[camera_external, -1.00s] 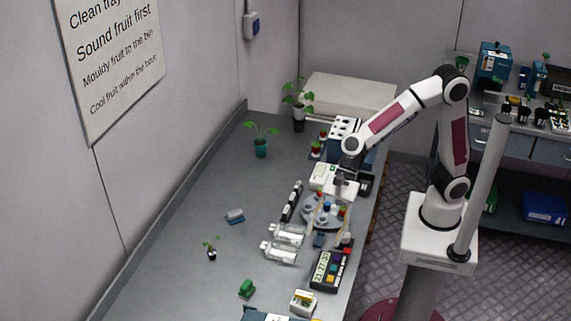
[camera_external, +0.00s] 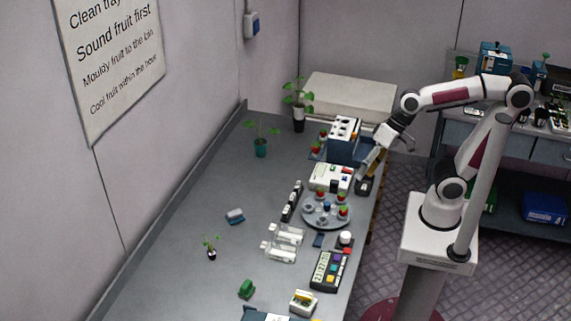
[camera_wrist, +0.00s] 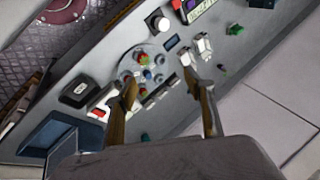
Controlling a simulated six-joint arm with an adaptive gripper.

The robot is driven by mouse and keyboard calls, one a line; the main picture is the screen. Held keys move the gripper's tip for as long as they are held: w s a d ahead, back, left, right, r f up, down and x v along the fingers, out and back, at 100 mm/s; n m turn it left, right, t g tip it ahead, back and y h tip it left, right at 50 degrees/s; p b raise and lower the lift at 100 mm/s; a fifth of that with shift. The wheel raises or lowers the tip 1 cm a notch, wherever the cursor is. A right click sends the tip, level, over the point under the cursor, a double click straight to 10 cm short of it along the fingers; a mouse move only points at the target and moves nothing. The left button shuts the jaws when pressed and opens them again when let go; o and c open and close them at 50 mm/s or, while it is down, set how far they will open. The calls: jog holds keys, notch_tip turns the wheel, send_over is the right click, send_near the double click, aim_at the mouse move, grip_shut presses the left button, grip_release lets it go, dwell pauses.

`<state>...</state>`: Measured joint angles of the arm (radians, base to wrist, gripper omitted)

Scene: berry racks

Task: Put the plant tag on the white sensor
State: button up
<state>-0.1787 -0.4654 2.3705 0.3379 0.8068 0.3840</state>
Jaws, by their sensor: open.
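A small flat dark-blue piece (camera_external: 318,240), which may be the plant tag, lies on the bench just in front of the round grey tray; it also shows in the wrist view (camera_wrist: 172,42). Beside it stands a white round-topped piece on a dark base (camera_external: 345,237), possibly the white sensor, also in the wrist view (camera_wrist: 158,21). I cannot confirm either name. My gripper (camera_external: 361,178) is open and empty, above the bench's right edge near the white device; its two fingers (camera_wrist: 162,90) are spread in the wrist view.
The round grey tray (camera_external: 318,223) holds several small berries and cups. A white device (camera_external: 322,187), a black box (camera_external: 364,187) and a blue rack (camera_external: 342,152) stand close to my gripper. A keypad device (camera_external: 318,283) is nearer the front. The bench's left side is mostly clear.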

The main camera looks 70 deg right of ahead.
jog(key=s+d+n+t+h, duration=0.1)
jog(key=s+d+n+h, duration=0.2)
jog(key=s+d, duration=0.3)
jog(key=d+n, duration=0.1)
jog(key=d, duration=0.4)
jog(key=shift+s+d+f+h, duration=0.15)
jog(key=shift+d+f+h, duration=0.15)
jog(key=shift+d+h, duration=0.1)
